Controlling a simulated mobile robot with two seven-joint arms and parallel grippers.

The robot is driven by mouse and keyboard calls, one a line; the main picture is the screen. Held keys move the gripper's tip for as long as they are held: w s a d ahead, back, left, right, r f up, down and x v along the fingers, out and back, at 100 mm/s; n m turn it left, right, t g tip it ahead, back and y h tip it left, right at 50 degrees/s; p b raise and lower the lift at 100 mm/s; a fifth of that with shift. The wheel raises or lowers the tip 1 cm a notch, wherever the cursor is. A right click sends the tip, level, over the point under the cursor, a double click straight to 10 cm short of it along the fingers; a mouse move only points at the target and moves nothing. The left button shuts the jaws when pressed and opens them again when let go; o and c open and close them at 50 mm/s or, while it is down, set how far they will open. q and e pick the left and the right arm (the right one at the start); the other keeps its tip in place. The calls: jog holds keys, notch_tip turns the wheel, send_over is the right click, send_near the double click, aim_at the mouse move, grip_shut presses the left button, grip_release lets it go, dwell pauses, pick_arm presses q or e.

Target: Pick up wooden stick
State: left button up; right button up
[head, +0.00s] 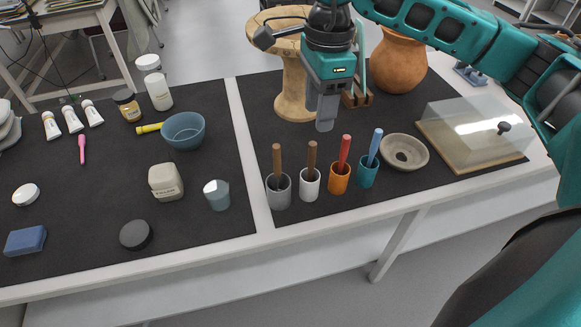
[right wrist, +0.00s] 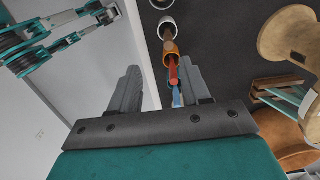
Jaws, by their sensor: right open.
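Two brown wooden sticks stand upright in cups on the right dark mat. One wooden stick (head: 277,160) is in a grey cup (head: 279,191); the other wooden stick (head: 311,157) is in a white cup (head: 309,186). My right gripper (head: 325,122) is open and empty, pointing down above and behind the cups, apart from the sticks. In the right wrist view, its two fingers (right wrist: 158,92) are spread, with a red stick (right wrist: 173,72) and a blue stick (right wrist: 176,98) showing between them. My left gripper is out of view.
An orange cup (head: 339,179) with the red stick and a teal cup (head: 367,173) with the blue stick stand beside the white cup. A ring-shaped dish (head: 421,153), a clear box (head: 470,130), a clay jar (head: 398,65) and a wooden pedestal (head: 292,85) surround the gripper.

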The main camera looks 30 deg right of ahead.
aim_at(313, 143)
jog(key=shift+h, duration=0.3)
jog(key=shift+w+f, duration=0.2)
jog(key=shift+f, duration=1.9)
jog(key=shift+w+f, duration=0.2)
jog(key=shift+f, duration=1.85)
jog(key=shift+w+f, duration=0.2)
jog(key=shift+f, duration=1.9)
jog(key=shift+c, duration=0.3)
grip_shut()
